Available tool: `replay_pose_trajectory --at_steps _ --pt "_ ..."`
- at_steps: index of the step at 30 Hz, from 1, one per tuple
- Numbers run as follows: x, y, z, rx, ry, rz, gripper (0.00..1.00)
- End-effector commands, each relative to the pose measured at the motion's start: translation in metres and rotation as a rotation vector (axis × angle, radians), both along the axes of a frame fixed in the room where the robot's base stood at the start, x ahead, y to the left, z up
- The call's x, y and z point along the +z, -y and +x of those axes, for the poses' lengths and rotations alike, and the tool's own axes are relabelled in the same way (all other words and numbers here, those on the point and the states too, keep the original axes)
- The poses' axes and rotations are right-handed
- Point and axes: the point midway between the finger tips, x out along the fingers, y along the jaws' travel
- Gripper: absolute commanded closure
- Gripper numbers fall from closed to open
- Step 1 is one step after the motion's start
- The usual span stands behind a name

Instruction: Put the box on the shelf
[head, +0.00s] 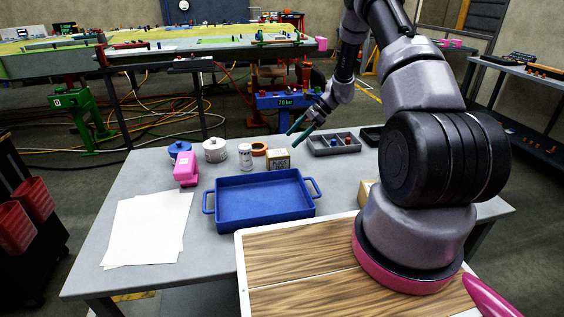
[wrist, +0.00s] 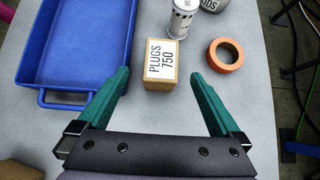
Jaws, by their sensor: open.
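A small tan box (wrist: 162,66) marked "PLUGS 750" stands on the grey table in the wrist view. It also shows in the head view (head: 278,159), behind the blue tray. My gripper (head: 294,137) is open, with its teal fingers spread and empty. In the wrist view the fingertips (wrist: 160,74) appear on either side of the box, with gaps to both sides; in the head view the fingers look above it. A second tan box (head: 365,192) is partly hidden behind my arm. I cannot tell which surface is the task's shelf.
A blue tray (head: 222,221) stands in front of the box. An orange tape roll (wrist: 225,56), a white can (wrist: 184,17) and a grey divided bin (head: 336,151) are near it. White paper (head: 148,228) and a pink item (head: 186,169) lie left.

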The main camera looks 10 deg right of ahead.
Motion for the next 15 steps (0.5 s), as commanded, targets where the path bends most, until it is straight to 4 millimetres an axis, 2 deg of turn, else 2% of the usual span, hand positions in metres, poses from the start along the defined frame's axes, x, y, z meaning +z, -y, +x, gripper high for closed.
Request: replay_pose_trajectory --at_steps 7,15 --pt "-0.027 -0.028 -0.001 0.004 -0.001 0.001 0.00" --pt "-0.046 -0.041 0.001 0.003 0.000 0.000 0.00"
